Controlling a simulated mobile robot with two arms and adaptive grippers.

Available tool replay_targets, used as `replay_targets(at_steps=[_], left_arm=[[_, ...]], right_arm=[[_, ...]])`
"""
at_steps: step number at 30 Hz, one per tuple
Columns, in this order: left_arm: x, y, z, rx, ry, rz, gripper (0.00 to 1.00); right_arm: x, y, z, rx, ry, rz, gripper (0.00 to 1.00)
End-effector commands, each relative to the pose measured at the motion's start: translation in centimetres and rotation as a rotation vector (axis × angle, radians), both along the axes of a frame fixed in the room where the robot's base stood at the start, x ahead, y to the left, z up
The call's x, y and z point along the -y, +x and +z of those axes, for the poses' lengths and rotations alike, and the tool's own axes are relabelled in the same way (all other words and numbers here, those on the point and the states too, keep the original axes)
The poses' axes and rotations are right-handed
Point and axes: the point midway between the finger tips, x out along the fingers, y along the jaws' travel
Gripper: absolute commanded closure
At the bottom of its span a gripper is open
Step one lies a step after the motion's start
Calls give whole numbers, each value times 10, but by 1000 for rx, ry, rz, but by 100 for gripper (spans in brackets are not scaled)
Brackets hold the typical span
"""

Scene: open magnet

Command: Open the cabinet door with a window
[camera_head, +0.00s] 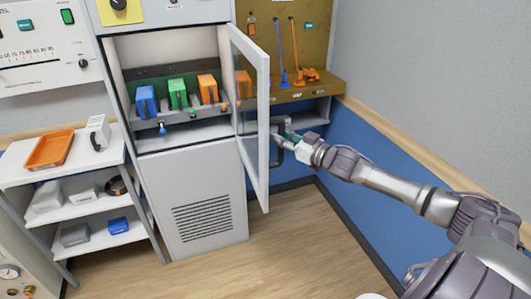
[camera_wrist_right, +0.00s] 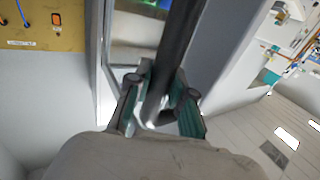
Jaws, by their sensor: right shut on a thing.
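The grey cabinet (camera_head: 196,190) stands in the middle of the head view. My right gripper (camera_head: 284,138) is at the outer side of the door. In the right wrist view my right gripper (camera_wrist_right: 160,112) is shut on the dark bar handle (camera_wrist_right: 178,45), which runs between its two fingers. Inside the cabinet are a blue block (camera_head: 146,102), a green block (camera_head: 178,93) and an orange block (camera_head: 208,88). My left gripper is not in view.
A white shelf unit (camera_head: 60,172) with an orange tray (camera_head: 50,149) stands left of the cabinet. A blue and grey wall (camera_head: 340,165) is close on the right, behind my right arm. The wooden floor in front is clear.

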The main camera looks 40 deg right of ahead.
Motion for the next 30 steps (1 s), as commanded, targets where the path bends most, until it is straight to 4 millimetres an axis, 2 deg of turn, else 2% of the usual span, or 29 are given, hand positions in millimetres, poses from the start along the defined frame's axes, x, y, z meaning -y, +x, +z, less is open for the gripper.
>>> replay_targets(at_steps=[1,6,15,21,30], left_arm=[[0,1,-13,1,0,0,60],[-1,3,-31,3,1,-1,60],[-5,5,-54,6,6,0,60],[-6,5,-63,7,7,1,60],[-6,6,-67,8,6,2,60]], right_arm=[[13,-1,-4,0,-11,18,100],[44,-4,-2,5,-9,83,100],[86,-8,0,9,-2,178,100],[102,-9,1,8,0,217,100],[109,-10,1,6,1,241,100]])
